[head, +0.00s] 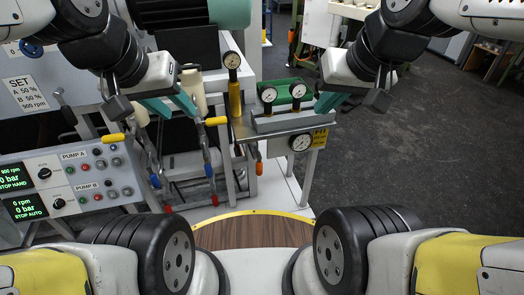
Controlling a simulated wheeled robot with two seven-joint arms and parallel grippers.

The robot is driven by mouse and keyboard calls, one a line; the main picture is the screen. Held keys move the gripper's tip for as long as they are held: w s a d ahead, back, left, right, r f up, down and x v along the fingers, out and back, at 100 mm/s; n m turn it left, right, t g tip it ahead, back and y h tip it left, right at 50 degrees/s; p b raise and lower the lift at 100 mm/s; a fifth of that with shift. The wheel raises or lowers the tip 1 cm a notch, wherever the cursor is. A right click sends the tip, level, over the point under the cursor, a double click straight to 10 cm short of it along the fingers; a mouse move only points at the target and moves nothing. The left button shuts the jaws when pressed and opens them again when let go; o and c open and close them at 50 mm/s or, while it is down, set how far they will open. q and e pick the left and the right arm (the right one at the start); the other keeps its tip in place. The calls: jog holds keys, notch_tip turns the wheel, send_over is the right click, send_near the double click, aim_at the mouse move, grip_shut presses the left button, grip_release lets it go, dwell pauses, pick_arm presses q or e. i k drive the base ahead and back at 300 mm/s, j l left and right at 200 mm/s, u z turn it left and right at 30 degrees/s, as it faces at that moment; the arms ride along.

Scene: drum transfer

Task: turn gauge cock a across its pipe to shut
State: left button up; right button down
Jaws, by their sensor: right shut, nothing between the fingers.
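Two yellow lever handles show in the head view, a left one (113,138) and a right one (216,121). Both lie roughly sideways at the tops of slanting pipes. No label telling which is gauge cock a is legible. My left gripper (184,117) hangs between and above these handles, apart from both. Its two teal fingers are spread, with nothing seen between them. My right gripper (322,108) is shut and empty, just right of the twin gauges. An orange handle (259,168) hangs down below the gauge block.
The pump panel (72,181) is at left. Open floor (430,130) lies at right.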

aim_at(259, 164)
jog(key=i+j, duration=0.15)
jog(key=j, duration=0.25)
jog(key=i+j, duration=0.15)
jog(key=j, duration=0.25)
jog(key=i+j+z, duration=0.1)
jog(key=j, duration=0.25)
jog(key=i+j+z, duration=0.1)
jog(key=z, duration=0.3)
jog(key=j+z, duration=0.25)
jog(key=z, duration=0.2)
jog(key=j+z, duration=0.25)
jog(key=z, duration=0.15)
jog(key=l+z, duration=0.15)
jog(key=z, duration=0.45)
jog(key=j+u, duration=0.1)
